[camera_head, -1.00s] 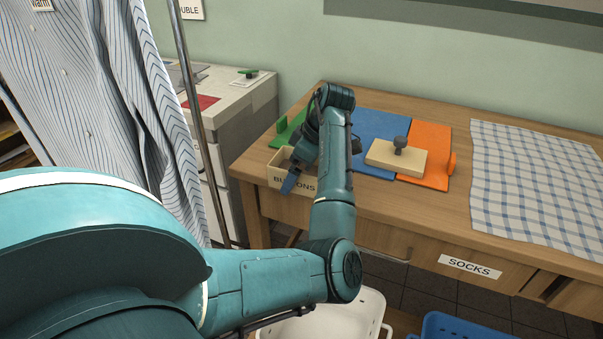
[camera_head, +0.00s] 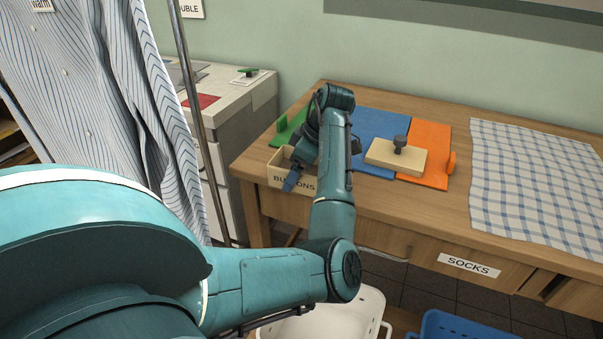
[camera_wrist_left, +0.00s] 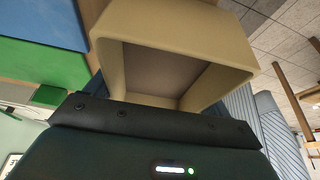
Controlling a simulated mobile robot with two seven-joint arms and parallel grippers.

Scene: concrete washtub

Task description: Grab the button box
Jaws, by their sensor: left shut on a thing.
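The button box (camera_head: 307,184) is a small open beige box with a "BUTTONS" label, at the front left corner of the wooden table. My left gripper (camera_head: 292,180) reaches down over it and is shut on its front wall. A blue finger covers part of the label. In the left wrist view the box (camera_wrist_left: 174,20) fills the upper middle, its hollow inside facing the camera and looking empty. The dark gripper body hides its nearest edge, and the fingertips are mostly hidden there. My right gripper is not in view.
Green, blue (camera_head: 377,128) and orange (camera_head: 432,137) boards lie behind and right of the box. A checkered cloth (camera_head: 540,180) lies at right. A metal pole (camera_head: 196,110) and striped shirt (camera_head: 95,80) stand left.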

